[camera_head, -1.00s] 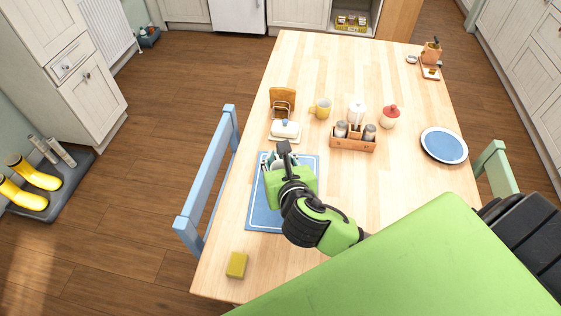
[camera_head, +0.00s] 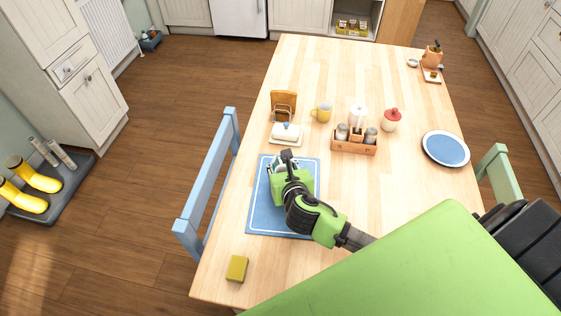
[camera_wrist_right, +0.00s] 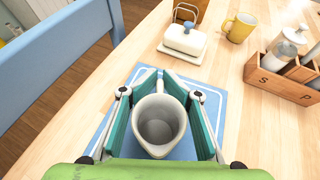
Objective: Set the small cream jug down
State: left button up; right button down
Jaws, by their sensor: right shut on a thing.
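The small cream jug (camera_wrist_right: 158,122) is upright between the two fingers of my right gripper (camera_wrist_right: 160,115) in the right wrist view, its open mouth facing the camera. The gripper is shut on it. In the head view my right gripper (camera_head: 280,168) is over the blue placemat (camera_head: 255,215), and the arm hides most of the jug. The placemat also shows around the jug in the right wrist view (camera_wrist_right: 212,105). I cannot tell whether the jug's base touches the mat. My left gripper is not in view.
A white butter dish (camera_head: 286,133) stands just beyond the mat, with a toast rack (camera_head: 283,104) behind it. A yellow mug (camera_head: 322,113) and a wooden condiment caddy (camera_head: 353,146) stand to the right. A yellow sponge (camera_head: 237,268) lies near the front edge. A blue chair (camera_head: 208,180) is at left.

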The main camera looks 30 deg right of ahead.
jog(key=shift+f, duration=0.15)
jog(key=c, duration=1.5)
grip_release()
jog(key=shift+r, duration=0.25)
jog(key=v, duration=1.2)
jog(key=shift+f, duration=0.1)
jog(key=shift+a+f, duration=0.1)
